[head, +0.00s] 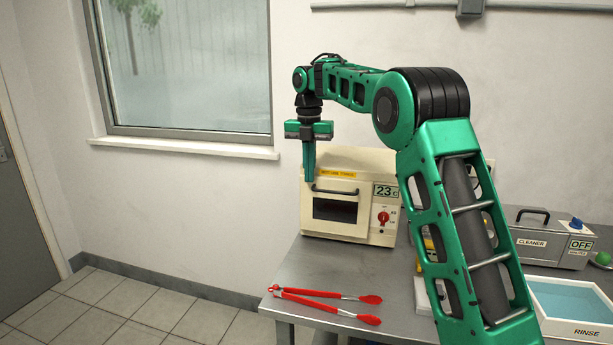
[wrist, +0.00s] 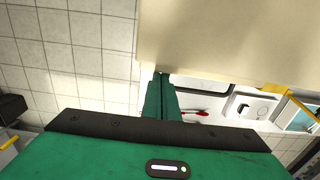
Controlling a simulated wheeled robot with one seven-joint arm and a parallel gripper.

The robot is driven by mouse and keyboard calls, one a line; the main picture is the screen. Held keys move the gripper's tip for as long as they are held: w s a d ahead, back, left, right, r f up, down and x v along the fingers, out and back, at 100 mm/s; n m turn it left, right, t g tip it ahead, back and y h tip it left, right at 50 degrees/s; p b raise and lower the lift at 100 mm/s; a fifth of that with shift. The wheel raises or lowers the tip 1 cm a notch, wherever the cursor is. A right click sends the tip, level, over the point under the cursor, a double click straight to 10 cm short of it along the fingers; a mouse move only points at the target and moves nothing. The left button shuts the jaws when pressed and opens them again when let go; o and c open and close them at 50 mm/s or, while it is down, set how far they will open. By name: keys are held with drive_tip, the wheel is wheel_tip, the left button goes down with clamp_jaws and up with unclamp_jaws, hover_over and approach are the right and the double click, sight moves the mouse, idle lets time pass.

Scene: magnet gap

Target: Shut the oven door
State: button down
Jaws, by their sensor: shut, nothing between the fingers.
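The cream oven (head: 378,165) stands on the bench in the head view. Its door (head: 335,228) has a dark window and a dark bar handle (head: 335,191) along the top. The door looks flush or nearly flush with the front; I cannot tell whether a narrow gap is left. My gripper (head: 309,178) is shut and empty, pointing down at the oven's front left top corner, beside the handle's left end. I cannot tell whether it touches the oven. In the wrist view, the shut fingers (wrist: 160,80) are beside the edge of the cream oven (wrist: 235,40).
Red tongs (head: 325,301) lie on the metal bench (head: 390,268) in front of the oven. A grey cleaner box (head: 540,242) and a rinse tray (head: 575,325) stand at the right. The floor left of the bench is clear. A window is behind.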

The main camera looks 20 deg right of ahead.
drive_tip(key=shift+w+d+r, duration=0.4)
drive_tip(key=shift+w+d, duration=0.05)
drive_tip(key=shift+d, duration=0.1)
drive_tip(key=shift+r, duration=0.25)
wheel_tip(320, 180, up, 9)
drive_tip(key=a, duration=0.1)
drive_tip(key=s+d+m, duration=0.5)
drive_tip(key=s+m, duration=0.5)
drive_tip(key=s+d+f+m, duration=0.3)
drive_tip(key=s+f+m, duration=0.5)
drive_tip(key=s, duration=0.5)
drive_tip(key=s+d+f+m, duration=0.4)
drive_tip(key=s+f+m, duration=0.4)
drive_tip(key=s, duration=0.6)
drive_tip(key=s+d+f+m, duration=0.4)
drive_tip(key=s+f+m, duration=0.4)
drive_tip(key=s, duration=0.6)
drive_tip(key=shift+m, duration=1.1)
